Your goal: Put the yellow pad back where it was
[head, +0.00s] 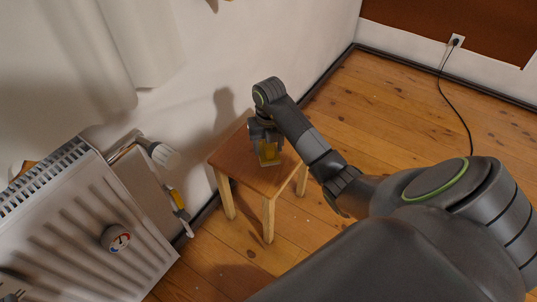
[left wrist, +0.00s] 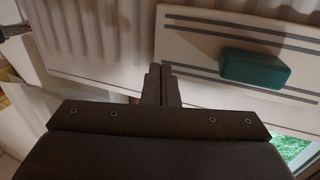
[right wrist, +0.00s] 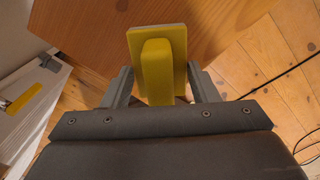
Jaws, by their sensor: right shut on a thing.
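The yellow pad (head: 269,152) is in my right gripper (head: 267,138), over the top of a small wooden stool (head: 240,158). In the right wrist view the pad (right wrist: 175,40) is a flat yellow plate with a grey edge and a raised yellow grip. The fingers of my right gripper (right wrist: 162,80) are on either side of that grip. I cannot tell whether the pad touches the stool top.
A white radiator (head: 70,225) with a round gauge (head: 117,238) stands left of the stool. A yellow-handled tool (head: 177,199) is beside it. A teal block (left wrist: 253,68) rests on a grey-striped white panel (left wrist: 190,35). The wooden floor (head: 375,120) behind the stool is clear.

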